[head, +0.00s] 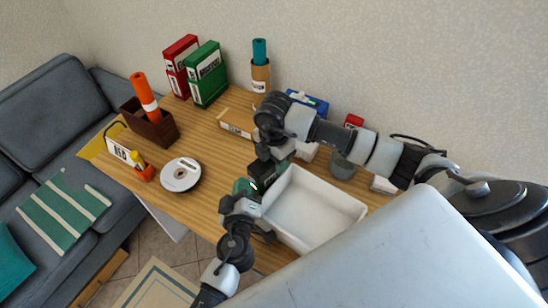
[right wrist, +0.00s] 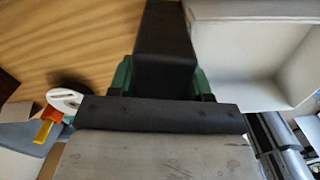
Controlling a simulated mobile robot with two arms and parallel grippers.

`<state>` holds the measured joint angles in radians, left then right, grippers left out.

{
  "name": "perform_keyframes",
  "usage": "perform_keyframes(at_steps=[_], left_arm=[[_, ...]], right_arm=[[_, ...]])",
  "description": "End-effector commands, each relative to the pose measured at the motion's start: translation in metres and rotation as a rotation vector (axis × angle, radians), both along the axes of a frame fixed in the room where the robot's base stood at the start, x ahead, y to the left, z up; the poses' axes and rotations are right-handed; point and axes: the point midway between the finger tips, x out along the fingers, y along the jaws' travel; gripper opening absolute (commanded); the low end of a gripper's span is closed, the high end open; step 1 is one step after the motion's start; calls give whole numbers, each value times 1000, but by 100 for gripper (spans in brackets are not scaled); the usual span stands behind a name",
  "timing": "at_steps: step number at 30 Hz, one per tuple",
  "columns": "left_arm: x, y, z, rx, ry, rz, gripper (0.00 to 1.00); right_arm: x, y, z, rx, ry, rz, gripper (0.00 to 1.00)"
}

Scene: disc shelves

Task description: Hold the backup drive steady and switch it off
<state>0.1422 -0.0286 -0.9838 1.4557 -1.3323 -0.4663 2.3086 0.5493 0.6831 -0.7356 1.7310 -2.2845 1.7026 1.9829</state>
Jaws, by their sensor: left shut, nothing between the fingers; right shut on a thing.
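The backup drive looks like a dark upright box (head: 262,170) on the wooden table, just left of the white tray. In the right wrist view its black body (right wrist: 165,45) is between the green finger pads. My right gripper (head: 280,160) comes down on it from behind and is shut on it; it also shows in the right wrist view (right wrist: 163,82). My left gripper (head: 246,188) is shut and empty, close beside the drive's near side. I cannot tell whether it touches. The switch is not discernible.
An empty white tray (head: 330,203) stands right of the drive. Red (head: 181,66) and green (head: 207,75) binders stand at the back. The table between disc and drive is clear.

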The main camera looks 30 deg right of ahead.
Motion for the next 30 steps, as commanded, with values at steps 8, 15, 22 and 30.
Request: perform_keyframes(at_steps=[8, 15, 22, 30], left_arm=[[1, -4, 1, -1, 0, -1, 0], [0, -2, 0, -1, 0, -1, 0], [-3, 8, 0, -1, 0, 0, 0], [-3, 10, 0, 0, 0, 0, 0]], right_arm=[[0, 0, 0, 1, -1, 0, 16], [0, 1, 0, 1, -1, 1, 16], [0, 1, 0, 1, -1, 1, 16], [0, 0, 0, 1, -1, 0, 16]])
